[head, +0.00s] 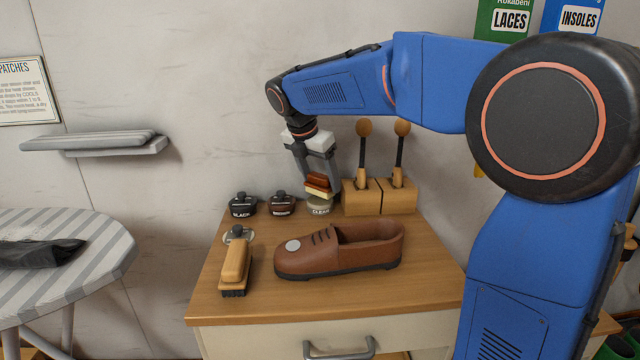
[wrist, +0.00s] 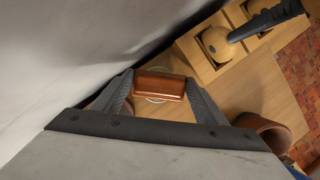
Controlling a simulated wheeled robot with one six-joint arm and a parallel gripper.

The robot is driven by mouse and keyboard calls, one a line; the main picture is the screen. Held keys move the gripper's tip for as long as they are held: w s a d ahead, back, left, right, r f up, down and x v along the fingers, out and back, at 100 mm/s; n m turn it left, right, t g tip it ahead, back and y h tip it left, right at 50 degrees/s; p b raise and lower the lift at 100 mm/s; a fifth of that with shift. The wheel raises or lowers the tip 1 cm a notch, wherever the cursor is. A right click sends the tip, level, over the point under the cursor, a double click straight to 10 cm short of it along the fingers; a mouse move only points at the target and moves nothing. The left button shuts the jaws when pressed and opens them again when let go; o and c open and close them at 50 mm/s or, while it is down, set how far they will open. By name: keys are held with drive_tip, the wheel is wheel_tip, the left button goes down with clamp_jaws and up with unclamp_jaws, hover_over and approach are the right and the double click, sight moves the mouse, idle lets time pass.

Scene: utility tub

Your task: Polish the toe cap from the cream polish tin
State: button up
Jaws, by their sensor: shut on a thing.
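My gripper (head: 319,190) points down at the back of the wooden bench top, shut on a red-brown block applicator (head: 318,181) with a pale pad beneath. In the wrist view the block (wrist: 160,84) sits between both fingers. Directly under it is a pale polish tin (head: 321,210), whose label seems to read CLEAR; its rim (wrist: 152,99) partly shows beneath the block. I cannot tell whether the pad touches the polish. The brown shoe (head: 350,252) lies in front, toe to the left, with a pale round patch (head: 293,245) on its toe cap.
Tins labelled BLACK (head: 241,206) and BROWN (head: 282,205) stand left of the pale tin. Wooden blocks (head: 378,197) holding two round-headed daubers stand close on the right. A bristle brush (head: 235,268) lies left of the shoe. The wall is close behind.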

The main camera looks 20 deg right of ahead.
sight(320, 175)
drive_tip(key=shift+r, duration=2.45)
